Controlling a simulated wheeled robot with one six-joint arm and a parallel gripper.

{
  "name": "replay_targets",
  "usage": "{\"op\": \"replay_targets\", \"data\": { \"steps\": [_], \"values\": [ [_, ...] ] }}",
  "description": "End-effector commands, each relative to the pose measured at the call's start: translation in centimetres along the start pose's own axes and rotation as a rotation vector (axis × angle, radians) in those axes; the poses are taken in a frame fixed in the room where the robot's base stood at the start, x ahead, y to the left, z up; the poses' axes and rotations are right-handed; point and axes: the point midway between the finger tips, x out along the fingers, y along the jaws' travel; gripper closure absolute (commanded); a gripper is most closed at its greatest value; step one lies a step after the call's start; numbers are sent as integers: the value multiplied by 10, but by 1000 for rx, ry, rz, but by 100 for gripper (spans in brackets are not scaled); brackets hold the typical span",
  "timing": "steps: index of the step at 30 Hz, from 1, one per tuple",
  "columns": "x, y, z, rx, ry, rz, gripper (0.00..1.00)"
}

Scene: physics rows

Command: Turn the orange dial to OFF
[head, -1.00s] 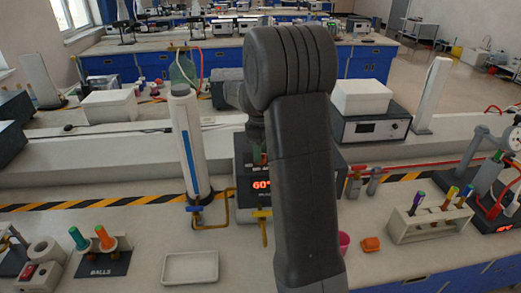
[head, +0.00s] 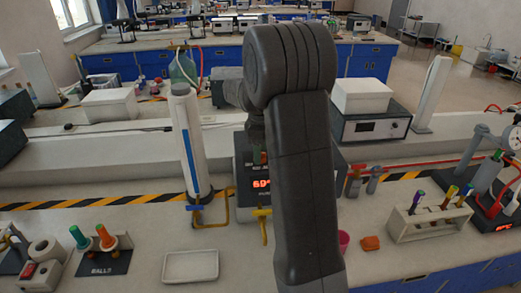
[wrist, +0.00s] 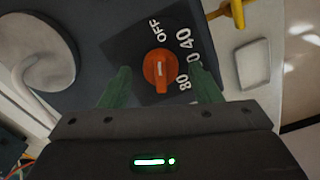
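The orange dial (wrist: 159,71) sits on a dark panel (wrist: 122,48) in the wrist view. My gripper (wrist: 160,80) is open, with one green finger on each side of the dial. I see a gap beside the dial and cannot tell whether either finger touches it. In the head view, the dark unit (head: 244,170) with a red display stands behind my arm, which hides the dial.
A white column (head: 188,140) and a yellow pipe (head: 230,210) stand just left of the unit. A white tray (head: 190,266) lies in front.

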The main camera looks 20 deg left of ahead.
Motion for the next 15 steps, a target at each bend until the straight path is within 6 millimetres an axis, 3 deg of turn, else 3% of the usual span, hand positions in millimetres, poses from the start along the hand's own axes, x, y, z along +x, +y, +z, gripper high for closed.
{"op": "replay_targets", "data": {
  "steps": [8, 15],
  "values": [
    [-1, 0, 0, 1, 0, -1, 43],
    [-34, 0, 0, 1, 2, 3, 43]
  ]
}}
